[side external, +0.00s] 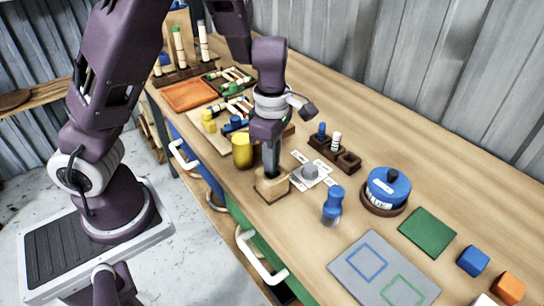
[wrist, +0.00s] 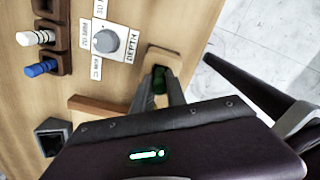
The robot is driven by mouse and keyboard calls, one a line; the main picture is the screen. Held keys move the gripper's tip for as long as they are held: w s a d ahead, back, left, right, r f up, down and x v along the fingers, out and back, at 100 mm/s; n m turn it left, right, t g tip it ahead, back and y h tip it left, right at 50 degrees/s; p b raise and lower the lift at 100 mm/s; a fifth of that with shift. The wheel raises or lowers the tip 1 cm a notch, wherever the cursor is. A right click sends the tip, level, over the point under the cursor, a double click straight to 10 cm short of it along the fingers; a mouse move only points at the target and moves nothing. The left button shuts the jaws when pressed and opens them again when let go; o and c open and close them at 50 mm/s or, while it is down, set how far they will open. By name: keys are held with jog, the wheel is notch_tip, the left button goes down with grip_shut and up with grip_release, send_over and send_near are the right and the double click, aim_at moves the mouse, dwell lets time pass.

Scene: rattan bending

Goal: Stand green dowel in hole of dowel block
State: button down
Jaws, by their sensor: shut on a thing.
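The dowel block (side external: 273,193) is a small pale wooden block near the table's front edge; it also shows in the wrist view (wrist: 172,60). My gripper (side external: 271,172) points down right over the block. In the wrist view its fingers are shut on the green dowel (wrist: 159,80), of which only a dark green part shows between them. The dowel is at the top of the block. The fingers hide the hole, so I cannot tell how far the dowel is inside it.
A dial with labels (side external: 310,172) lies just right of the block. Behind it stands a dark rack (side external: 347,160) with a blue and a white peg.

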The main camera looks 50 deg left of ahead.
jog(key=shift+f, duration=0.3)
dwell(0.5)
jog(key=c, duration=1.3)
grip_release()
notch_tip(320, 180, up, 9)
jog(key=shift+r, duration=0.1)
